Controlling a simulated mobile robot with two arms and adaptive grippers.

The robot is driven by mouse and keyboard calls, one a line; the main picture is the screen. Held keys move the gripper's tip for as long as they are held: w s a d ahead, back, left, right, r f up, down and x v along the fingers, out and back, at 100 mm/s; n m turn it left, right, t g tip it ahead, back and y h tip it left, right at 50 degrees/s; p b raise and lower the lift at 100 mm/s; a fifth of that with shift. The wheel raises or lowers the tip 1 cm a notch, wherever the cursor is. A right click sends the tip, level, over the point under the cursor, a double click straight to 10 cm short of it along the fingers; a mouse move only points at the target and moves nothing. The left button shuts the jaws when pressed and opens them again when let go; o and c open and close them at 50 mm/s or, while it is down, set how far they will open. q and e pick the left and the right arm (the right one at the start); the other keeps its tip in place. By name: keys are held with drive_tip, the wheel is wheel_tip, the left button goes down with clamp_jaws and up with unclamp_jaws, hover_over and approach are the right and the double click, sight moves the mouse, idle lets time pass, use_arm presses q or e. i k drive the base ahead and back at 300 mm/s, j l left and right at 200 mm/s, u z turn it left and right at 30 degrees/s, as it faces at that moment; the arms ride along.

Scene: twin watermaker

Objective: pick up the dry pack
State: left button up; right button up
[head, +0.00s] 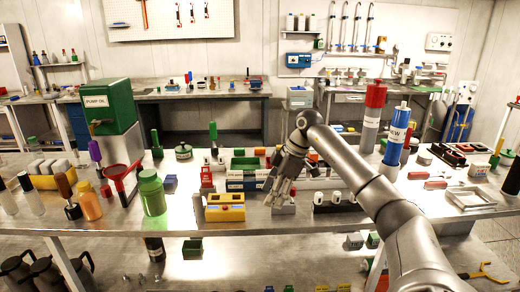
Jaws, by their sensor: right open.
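I cannot make out for certain which object is the dry pack; no label with that name is readable. My right gripper (276,197) hangs fingers down over the middle of the near bench (270,226), its arm coming in from the lower right. It is open, and I see nothing clearly held in it. A green tray (245,166) with small boxes lies just behind and left of the gripper, partly covered. My left gripper is not in view.
A yellow box (225,208) stands left of the gripper. A dark rack (334,204) with white-capped items stands to its right. Tall red-topped (373,115) and blue (397,135) cylinders rise behind my arm. A green bottle (151,193) and red funnel (122,180) stand left.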

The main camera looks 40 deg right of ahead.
sight(258, 151)
drive_tip(key=i+l, duration=0.3)
drive_tip(key=l, duration=0.15)
drive_tip(key=i+l, duration=0.65)
drive_tip(key=l, duration=0.25)
drive_tip(key=i+l, duration=0.3)
drive_tip(key=l, duration=0.15)
